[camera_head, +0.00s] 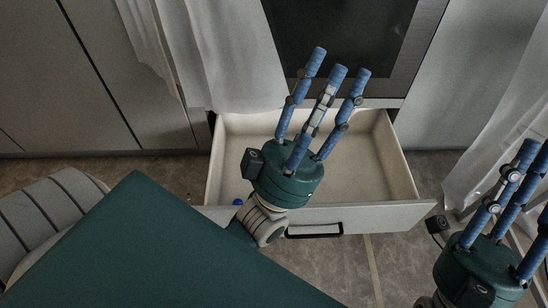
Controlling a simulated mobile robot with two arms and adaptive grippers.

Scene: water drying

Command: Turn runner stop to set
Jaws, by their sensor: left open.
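An open cream drawer (372,216) stands out below a dark-fronted appliance, with a black handle on its front. My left gripper (340,68) has blue fingers and a dark green palm. It appears over the drawer, fingers spread and empty, and hides part of the drawer's inside. My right gripper (528,165) is at the lower right, outside the drawer, with its fingers apart and partly cut off by the picture's edge. A small blue thing (238,201) shows at the drawer's left front corner; I cannot tell what it is. I cannot make out a runner stop for certain.
White cloth (215,50) hangs at the drawer's back left, and another white cloth (495,125) hangs at the right. Grey cabinet fronts (50,75) line the left. The tiled floor (335,270) is bare in front of the drawer.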

